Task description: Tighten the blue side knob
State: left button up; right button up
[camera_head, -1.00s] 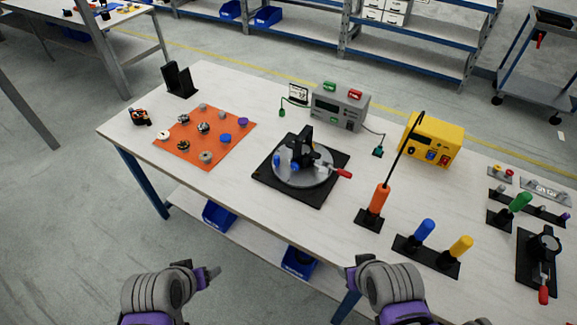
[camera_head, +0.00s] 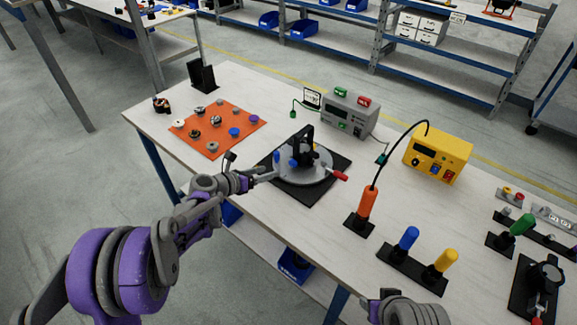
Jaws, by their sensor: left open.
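The round grey turntable fixture (camera_head: 303,178) sits on a black base plate (camera_head: 322,190) near the middle of the table, with a black upright part on top. A blue knob (camera_head: 278,156) shows at the left side of this part, and a second small blue piece shows close to it. My left gripper (camera_head: 258,174) is open and reaches in from the left, its tip at the left edge of the fixture, near the blue knob. I cannot tell whether it touches anything. Only part of my right arm (camera_head: 405,308) shows at the bottom edge, and its jaws are unclear.
An orange mat (camera_head: 190,145) with several small parts lies to the left. A grey box (camera_head: 345,118) and a yellow box (camera_head: 440,152) stand behind. An orange-handled tool (camera_head: 367,203) and blue and yellow handles stand to the right. A red-handled lever (camera_head: 341,177) sticks out from the fixture.

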aim_at(291, 164)
pick_arm(q)
jog(key=p+x, duration=0.1)
jog(key=x, duration=0.9)
jog(key=shift+w+d, duration=0.3)
jog(key=shift+c, duration=0.3)
grip_shut()
